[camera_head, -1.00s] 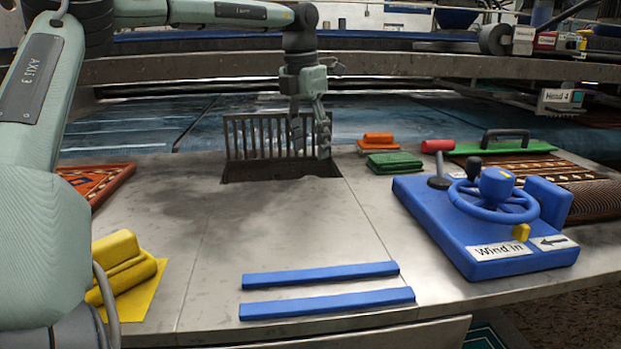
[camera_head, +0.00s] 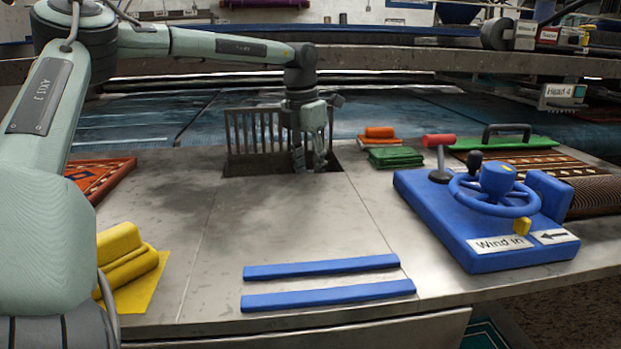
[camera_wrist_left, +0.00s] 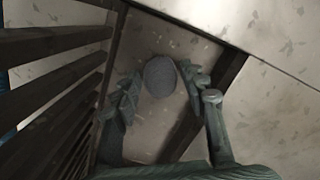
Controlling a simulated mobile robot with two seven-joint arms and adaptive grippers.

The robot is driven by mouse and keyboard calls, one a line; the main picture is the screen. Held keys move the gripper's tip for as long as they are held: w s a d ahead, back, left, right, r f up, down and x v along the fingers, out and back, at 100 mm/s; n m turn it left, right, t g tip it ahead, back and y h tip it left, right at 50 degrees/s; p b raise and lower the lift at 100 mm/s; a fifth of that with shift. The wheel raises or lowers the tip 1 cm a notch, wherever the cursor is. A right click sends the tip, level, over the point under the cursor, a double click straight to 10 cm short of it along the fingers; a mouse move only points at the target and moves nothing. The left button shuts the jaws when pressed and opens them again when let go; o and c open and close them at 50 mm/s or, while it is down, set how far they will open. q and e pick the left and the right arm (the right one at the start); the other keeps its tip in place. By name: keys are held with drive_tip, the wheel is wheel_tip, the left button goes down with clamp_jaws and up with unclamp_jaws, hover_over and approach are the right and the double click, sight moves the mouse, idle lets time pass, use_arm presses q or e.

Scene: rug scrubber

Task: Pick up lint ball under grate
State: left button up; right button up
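The grate (camera_head: 252,130) stands upright at the back edge of a dark opening (camera_head: 238,172) in the metal table; its bars also show in the left wrist view (camera_wrist_left: 50,95). A grey round lint ball (camera_wrist_left: 160,77) lies in the opening. My left gripper (camera_head: 309,168) points down into the right part of the opening, in front of the grate. In the left wrist view its fingers (camera_wrist_left: 160,84) are spread on either side of the lint ball, with narrow gaps. The ball is hidden in the head view. My right gripper is not in view.
Two blue bars (camera_head: 325,280) lie near the front edge. A blue wind-in console (camera_head: 450,215) with a wheel stands at the right. Green cloths (camera_head: 395,157) lie right of the opening, yellow ones (camera_head: 130,265) at front left. The middle of the table is clear.

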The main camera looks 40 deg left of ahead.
use_arm(q)
drive_tip(key=c, duration=0.4)
drive_tip(key=shift+c, duration=0.2)
drive_tip(key=shift+r, duration=0.15)
